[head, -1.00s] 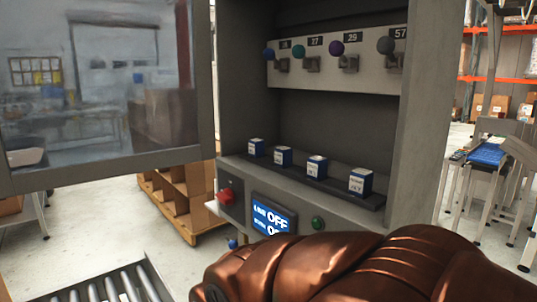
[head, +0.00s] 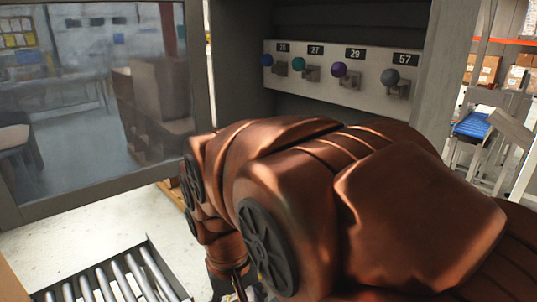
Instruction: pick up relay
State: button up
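My copper-coloured arm fills the middle and lower right of the head view and covers the lower part of the open cabinet (head: 236,70). The small blue-and-white relay blocks on the cabinet's lower ledge are hidden behind it now. My arm bends down at its left end, and its wrist runs out at the bottom edge. My gripper cannot be made out, so whether it holds anything is not shown.
Inside the cabinet, a panel (head: 345,98) carries blue, teal, purple and grey round knobs under number labels. The cabinet's glazed door (head: 90,100) stands open at left. A roller conveyor (head: 110,285) is at lower left. A blue-topped conveyor (head: 472,126) stands at right.

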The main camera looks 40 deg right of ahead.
jog(key=w+d+r+m+h, duration=0.1)
jog(key=w+d+r+m, duration=0.3)
jog(key=w+d+r, duration=0.2)
jog(key=w+d+r+m+h, duration=0.1)
jog(key=w+d+r+m, duration=0.4)
jog(key=d, duration=0.6)
jog(key=w+d+r+m+t+h, duration=0.1)
jog(key=w+d+r+m+h, duration=0.1)
jog(key=w+d+r+m, duration=0.3)
jog(key=shift+w+d+r, duration=0.3)
jog(key=shift+d+r, duration=0.15)
jog(key=shift+d, duration=0.2)
jog(key=shift+w+d+r, duration=0.3)
jog(key=shift+d+r, duration=0.15)
jog(key=shift+d, duration=0.15)
jog(key=shift+w+d+r, duration=0.3)
jog(key=shift+d+r, duration=0.15)
jog(key=shift+d, duration=0.2)
jog(key=shift+p+x, duration=0.4)
jog(key=shift+x, duration=0.85)
jog(key=shift+s+d+f+p, duration=0.15)
jog(key=shift+d+f+p, duration=0.15)
jog(key=shift+f, duration=0.25)
jog(key=shift+s+d+f+p, duration=0.2)
jog(key=shift+f+p, duration=0.2)
jog(key=shift+f, duration=0.15)
jog(key=shift+p+x, duration=0.4)
jog(key=shift+x, duration=1)
grip_shut()
